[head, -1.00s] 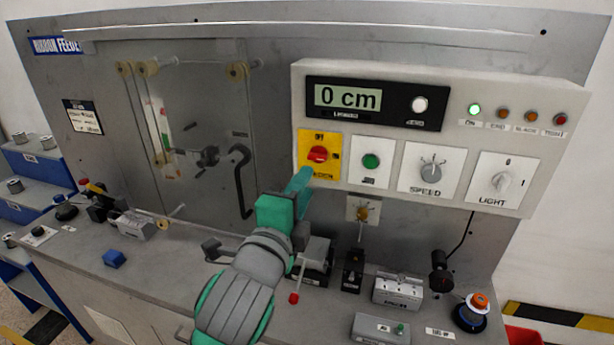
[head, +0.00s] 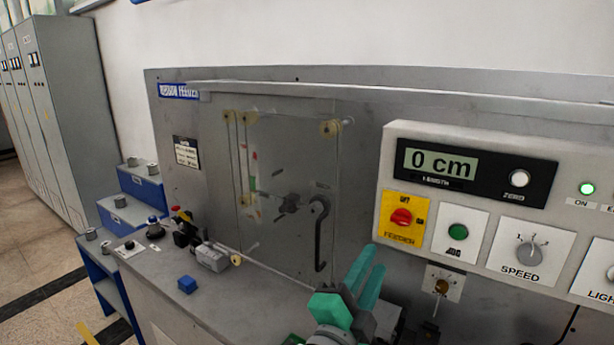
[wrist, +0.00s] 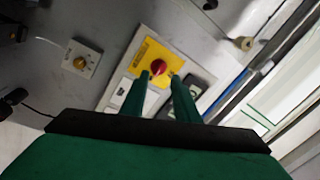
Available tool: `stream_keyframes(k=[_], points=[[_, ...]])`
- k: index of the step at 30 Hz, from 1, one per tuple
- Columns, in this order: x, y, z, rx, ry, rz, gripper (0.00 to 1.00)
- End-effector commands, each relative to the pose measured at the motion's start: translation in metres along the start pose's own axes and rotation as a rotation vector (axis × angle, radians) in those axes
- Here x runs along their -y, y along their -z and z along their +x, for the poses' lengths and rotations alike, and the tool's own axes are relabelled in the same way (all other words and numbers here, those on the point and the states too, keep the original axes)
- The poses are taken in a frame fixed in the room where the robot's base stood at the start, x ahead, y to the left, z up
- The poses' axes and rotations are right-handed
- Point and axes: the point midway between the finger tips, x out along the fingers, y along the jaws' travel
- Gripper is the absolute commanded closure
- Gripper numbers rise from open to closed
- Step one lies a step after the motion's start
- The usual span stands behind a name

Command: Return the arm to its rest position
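My gripper (head: 370,264) is in front of the ribbon feeder's face, just below and left of the yellow feeder switch plate (head: 388,232). Its two green fingers point up and stand apart with nothing between them. In the wrist view my gripper (wrist: 160,80) also shows a gap between its fingers. The red knob (wrist: 158,68) shows in line with that gap, but in the head view the fingers are clear of the red knob (head: 401,217). Most of my arm is below the head view's lower edge.
The control box (head: 390,160) juts out at the right, its display (head: 440,163) reading 0 cm and its green lamp (head: 587,188) lit. A crank handle (head: 319,235) hangs left of my gripper.

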Motion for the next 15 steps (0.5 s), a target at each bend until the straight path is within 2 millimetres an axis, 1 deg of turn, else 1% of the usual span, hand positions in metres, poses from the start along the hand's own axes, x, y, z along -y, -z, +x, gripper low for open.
stream_keyframes(k=[1,8,15], points=[[-0.008,-0.006,-0.003,0.009,0.018,-0.065,0.72],[-0.041,-0.035,-0.02,0.06,0.11,-0.331,0.72],[-0.087,-0.067,-0.05,0.137,0.193,-0.569,0.72]])
